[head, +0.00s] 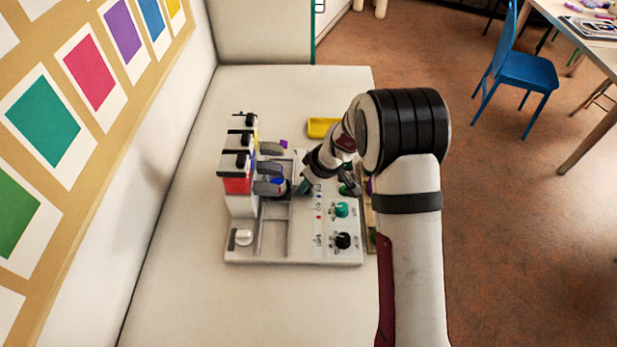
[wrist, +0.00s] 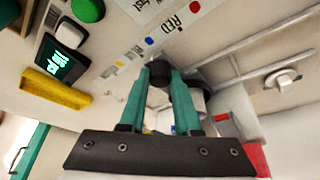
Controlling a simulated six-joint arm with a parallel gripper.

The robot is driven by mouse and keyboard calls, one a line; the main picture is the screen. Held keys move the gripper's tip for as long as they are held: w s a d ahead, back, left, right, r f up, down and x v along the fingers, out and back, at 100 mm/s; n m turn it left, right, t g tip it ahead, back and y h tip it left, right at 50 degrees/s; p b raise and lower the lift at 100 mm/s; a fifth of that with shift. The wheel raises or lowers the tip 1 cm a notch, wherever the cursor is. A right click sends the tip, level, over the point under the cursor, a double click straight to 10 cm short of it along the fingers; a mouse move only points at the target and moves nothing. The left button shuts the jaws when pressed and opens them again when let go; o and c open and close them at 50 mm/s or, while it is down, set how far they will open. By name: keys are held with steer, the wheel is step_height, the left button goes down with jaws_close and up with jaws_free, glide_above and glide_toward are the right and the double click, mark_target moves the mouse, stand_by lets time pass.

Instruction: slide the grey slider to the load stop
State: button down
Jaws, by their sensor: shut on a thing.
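The white bead board (head: 245,254) lies on the light bench top. My gripper (head: 303,187) is low over its middle, beside the rails and the row of knobs. In the wrist view, its teal fingers (wrist: 166,78) are shut on a dark grey knob, taken as the grey slider (wrist: 159,68). Pale rails (wrist: 265,40) run to the right of the fingertips there. The slider's body is mostly hidden by the fingers, and I cannot tell which stop it is at. No load stop label is readable.
A dispenser tower with a red block (head: 238,185) and dark spouts (head: 269,187) stands left of my gripper. A white knob (head: 243,237), a green knob (head: 342,209) and a black knob (head: 343,240) stick up from the board. A yellow tray (head: 319,127) lies behind.

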steer(key=s, duration=0.8)
steer(key=shift+s, duration=0.25)
steer(key=c, duration=0.6)
jaws_free()
steer(key=v, duration=1.6)
steer(key=shift+w+a, duration=0.1)
steer(key=shift+w, duration=0.05)
